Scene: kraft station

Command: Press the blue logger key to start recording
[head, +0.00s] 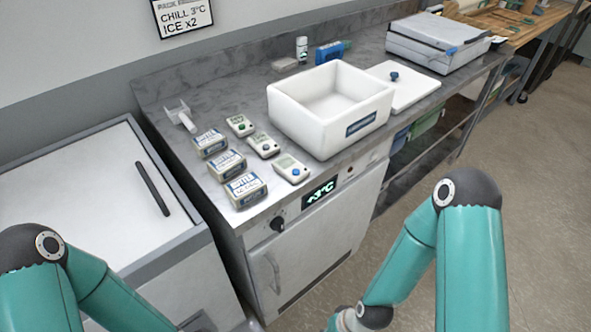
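Three small white loggers lie in a row on the grey counter. The nearest logger (292,168) has a blue round key (296,172). The middle logger (263,145) has a dark grey-blue key, and the farthest logger (240,125) has a green key. My two teal arms come up from the bottom of the head view, left and right. Both grippers are out of the picture below, and neither arm is over the counter. Whether the blue key is pressed cannot be told at this size.
Several labelled boxes (244,190) stand left of the loggers. An open white cooler box (330,104) is behind them on the right, its lid (403,88) beside it. A temperature display (318,192) sits on the cabinet front below. A white chest (80,200) stands left.

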